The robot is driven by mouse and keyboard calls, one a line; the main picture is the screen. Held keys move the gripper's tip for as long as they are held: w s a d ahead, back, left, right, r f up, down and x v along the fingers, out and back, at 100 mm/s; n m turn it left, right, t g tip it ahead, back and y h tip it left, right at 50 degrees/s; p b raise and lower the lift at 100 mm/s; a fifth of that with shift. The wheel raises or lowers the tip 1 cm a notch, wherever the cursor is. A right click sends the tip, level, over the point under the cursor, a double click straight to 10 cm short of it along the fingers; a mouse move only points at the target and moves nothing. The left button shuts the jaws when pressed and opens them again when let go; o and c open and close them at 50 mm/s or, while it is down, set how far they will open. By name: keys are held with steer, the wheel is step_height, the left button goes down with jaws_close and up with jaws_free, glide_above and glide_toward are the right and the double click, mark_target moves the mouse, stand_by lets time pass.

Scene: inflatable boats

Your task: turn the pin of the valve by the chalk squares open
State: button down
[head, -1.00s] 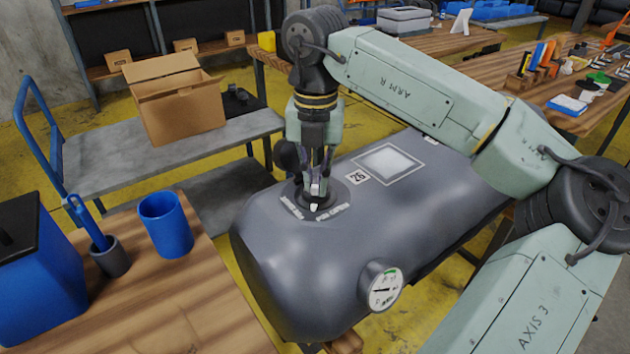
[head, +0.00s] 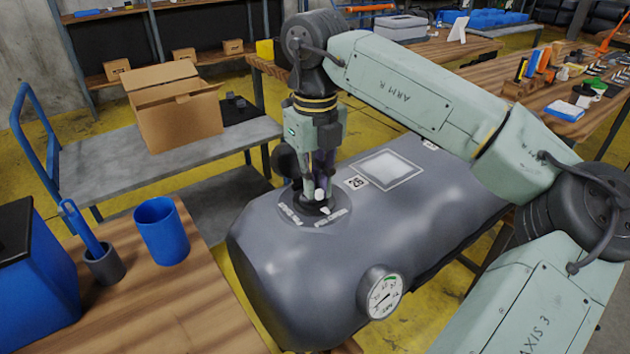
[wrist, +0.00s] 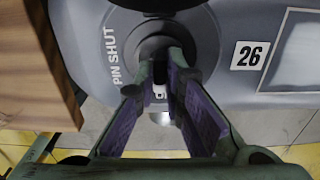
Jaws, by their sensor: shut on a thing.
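The valve (head: 312,212) is a dark round fitting on top of a grey inflatable tube (head: 285,255), beside a chalk square (head: 388,170). Its collar carries white lettering; "PIN SHUT" reads at the left in the wrist view. My gripper (head: 318,192) points down over the valve, its fingers closed around its middle. In the wrist view the fingertips (wrist: 166,72) are shut on the valve's pin (wrist: 159,92), of which only a small pale part shows. The fingers hide the rest, so I cannot tell its exact angle.
A white gauge (head: 384,295) sits on the tube's near side. A "26" label (head: 357,182) lies between valve and square. A wooden table with a blue cup (head: 161,231) stands at the left. A grey cart with a cardboard box (head: 175,108) stands behind.

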stand_by(0.4)
steer(key=c, duration=1.7)
jaws_free()
step_height(320, 180, up, 12)
steer(key=shift+r, duration=0.1)
